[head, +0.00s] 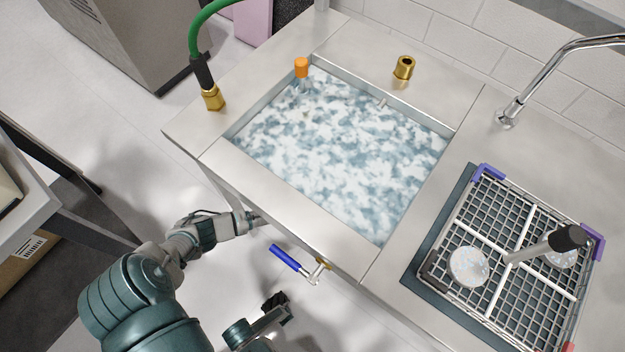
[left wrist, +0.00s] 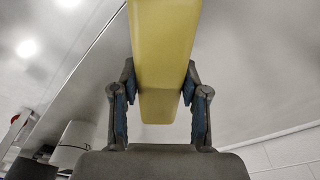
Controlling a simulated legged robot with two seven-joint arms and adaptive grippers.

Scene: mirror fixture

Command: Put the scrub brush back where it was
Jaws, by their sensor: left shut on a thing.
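My left gripper (left wrist: 160,105) is shut on a yellow tapered block or handle (left wrist: 164,60), held between its two fingers in the left wrist view. No bristles show, so I cannot tell whether it is the scrub brush. In the head view my left arm reaches to the sink's front edge, and the left gripper (head: 255,217) is partly hidden under the counter rim. The yellow thing does not show there. My right gripper (head: 275,300) seems to be the dark end of the teal arm at the bottom; its fingers are too small to read.
The sink basin (head: 340,150) is full of foamy water, with an orange-capped item (head: 301,67) at its back left corner. A wire rack (head: 497,290) holds round discs and a black-ended rod (head: 545,245). A blue-handled valve (head: 286,257) hangs below the front edge.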

